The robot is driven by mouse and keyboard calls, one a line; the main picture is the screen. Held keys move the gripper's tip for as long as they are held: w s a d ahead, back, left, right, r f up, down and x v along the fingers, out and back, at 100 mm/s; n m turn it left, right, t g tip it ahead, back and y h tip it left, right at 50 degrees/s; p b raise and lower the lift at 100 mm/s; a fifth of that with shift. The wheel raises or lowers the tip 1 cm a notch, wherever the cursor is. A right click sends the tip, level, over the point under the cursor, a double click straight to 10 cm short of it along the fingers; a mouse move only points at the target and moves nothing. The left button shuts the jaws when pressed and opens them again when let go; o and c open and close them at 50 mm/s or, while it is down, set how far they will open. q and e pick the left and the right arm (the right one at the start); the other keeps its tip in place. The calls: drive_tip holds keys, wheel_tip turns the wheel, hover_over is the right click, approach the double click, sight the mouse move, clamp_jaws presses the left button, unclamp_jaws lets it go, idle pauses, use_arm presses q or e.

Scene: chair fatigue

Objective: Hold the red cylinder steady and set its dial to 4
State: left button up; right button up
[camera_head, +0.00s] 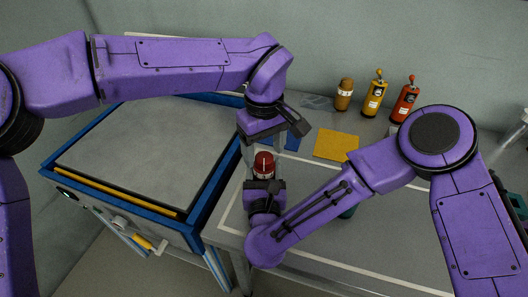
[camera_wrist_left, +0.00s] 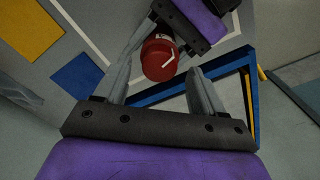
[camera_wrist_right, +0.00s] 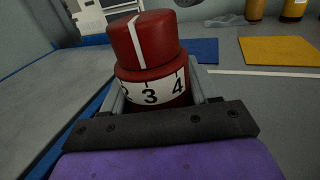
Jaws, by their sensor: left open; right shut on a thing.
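The red cylinder (camera_head: 263,164) stands upright above the grey table, with a red dial cap (camera_wrist_right: 144,38) over a white number band (camera_wrist_right: 152,92). In the right wrist view the band shows 2, 3 and 4. The cap's white stripe meets its lower edge between 2 and 3, nearer 3. My right gripper (camera_head: 264,182) is shut on the cylinder's lower body. My left gripper (camera_head: 261,148) is open just above the cap, pointing down. In the left wrist view the cap (camera_wrist_left: 159,60) shows between its open fingers; I cannot tell whether they touch it.
A blue mat (camera_head: 287,140) and a yellow mat (camera_head: 336,145) lie behind. A brown bottle (camera_head: 344,97), a yellow bottle (camera_head: 374,97) and an orange-red bottle (camera_head: 404,102) stand at the back. A blue-framed machine (camera_head: 118,160) is at left. My right forearm covers part of the table.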

use_arm(q)
drive_tip(key=shift+f, duration=0.85)
drive_tip(key=shift+c, duration=0.3)
drive_tip(key=c, duration=1)
drive_tip(key=shift+n, duration=0.3)
drive_tip(key=n, duration=0.4)
drive_tip(key=shift+n, duration=1.6)
use_arm(e)
drive_tip(key=shift+d, duration=0.1)
use_arm(q)
drive_tip(key=shift+r, duration=0.1)
